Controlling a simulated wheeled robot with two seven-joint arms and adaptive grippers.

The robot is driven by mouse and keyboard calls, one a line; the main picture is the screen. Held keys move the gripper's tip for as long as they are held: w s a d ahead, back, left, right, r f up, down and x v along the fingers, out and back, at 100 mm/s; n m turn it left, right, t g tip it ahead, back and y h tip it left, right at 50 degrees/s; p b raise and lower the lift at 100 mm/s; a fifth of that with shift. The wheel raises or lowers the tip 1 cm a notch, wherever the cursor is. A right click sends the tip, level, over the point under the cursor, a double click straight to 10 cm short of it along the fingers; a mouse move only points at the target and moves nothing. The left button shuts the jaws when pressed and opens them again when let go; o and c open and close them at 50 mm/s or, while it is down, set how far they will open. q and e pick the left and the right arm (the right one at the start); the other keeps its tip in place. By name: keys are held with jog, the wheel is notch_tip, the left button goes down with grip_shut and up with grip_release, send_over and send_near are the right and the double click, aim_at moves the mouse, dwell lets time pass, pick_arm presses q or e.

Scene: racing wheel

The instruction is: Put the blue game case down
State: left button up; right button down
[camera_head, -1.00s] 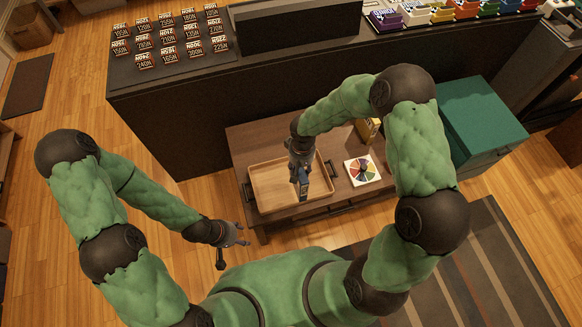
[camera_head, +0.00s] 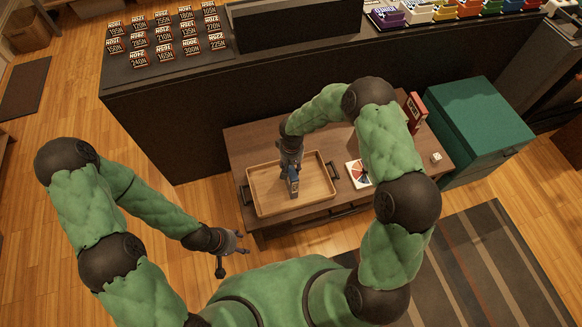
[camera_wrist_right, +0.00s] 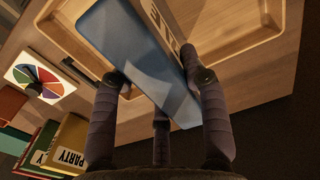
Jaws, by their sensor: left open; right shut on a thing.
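The blue game case (camera_head: 293,183) is held in my right gripper (camera_head: 291,168), over the wooden tray (camera_head: 322,196) in the head view. In the right wrist view the case (camera_wrist_right: 125,45) is tilted between the fingers of the gripper (camera_wrist_right: 160,90), with pale lettering on its spine. The tray's rim (camera_wrist_right: 265,45) shows behind it. I cannot tell whether the case touches the tray floor. My left gripper (camera_head: 236,243) is open and empty, in front of the table and left of the tray.
The tray stands on a low wooden table (camera_head: 240,146). A colour wheel card (camera_head: 357,174) lies right of the tray. A red box (camera_head: 415,110) and a white die (camera_head: 436,157) are further right. A yellow PARTY box (camera_wrist_right: 68,145) shows in the right wrist view. A green cabinet (camera_head: 480,120) stands beside the table.

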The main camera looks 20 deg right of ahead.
jog(key=shift+r, duration=0.15)
jog(key=shift+f, duration=0.2)
jog(key=c, duration=0.7)
grip_release()
jog(key=shift+o, duration=0.2)
jog(key=shift+r, duration=0.15)
notch_tip(320, 180, up, 12)
jog(key=p, duration=0.5)
